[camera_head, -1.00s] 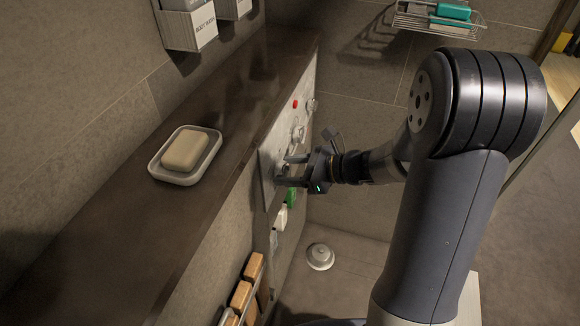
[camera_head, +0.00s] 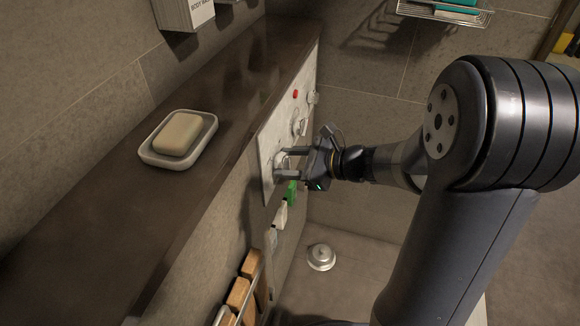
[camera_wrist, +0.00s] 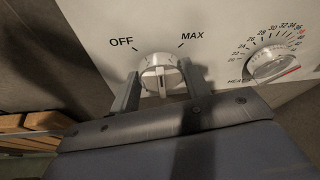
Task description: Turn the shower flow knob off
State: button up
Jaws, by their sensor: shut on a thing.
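The shower flow knob (camera_wrist: 160,74) is a round white dial with a raised ridge on a pale panel (camera_wrist: 95,15). In the wrist view OFF is printed to its upper left and MAX to its upper right. The ridge stands roughly upright in that view; its exact setting is hard to tell. My gripper (camera_wrist: 161,88) has one finger on each side of the knob and is shut on it. In the head view my gripper (camera_head: 287,164) reaches the panel from the right, and its fingers partly hide the knob (camera_head: 281,160).
A temperature dial (camera_wrist: 267,63) sits right of the knob in the wrist view. A dark ledge (camera_head: 110,215) bearing a soap dish (camera_head: 150,158) runs above the panel. Wooden blocks (camera_head: 239,293) are in a rack below. A wire basket (camera_head: 440,12) hangs at the back.

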jog(key=n+t+b, duration=0.1)
jog(key=n+b, duration=0.1)
jog(key=b, duration=0.3)
jog(key=n+t+b, duration=0.2)
jog(key=b, duration=0.4)
jog(key=shift+s+f, duration=0.15)
jog(key=shift+f, duration=0.25)
jog(key=b, duration=0.2)
jog(key=n+b, duration=0.1)
jog(key=shift+r+n+t+b, duration=0.2)
jog(key=shift+n+t+b, duration=0.1)
jog(key=shift+b, duration=0.1)
jog(key=shift+r+b, duration=0.25)
jog(key=shift+b, duration=0.15)
jog(key=o, duration=1)
jog(key=shift+f, duration=0.15)
jog(key=p+v, duration=0.2)
jog(key=v, duration=0.9)
jog(key=shift+a, duration=0.1)
jog(key=shift+a, duration=0.15)
jog(key=b+x, duration=0.2)
jog(key=x, duration=0.8)
jog(key=shift+w+a+f, duration=0.15)
jog(key=shift+w+a, duration=0.05)
jog(key=shift+w, duration=0.1)
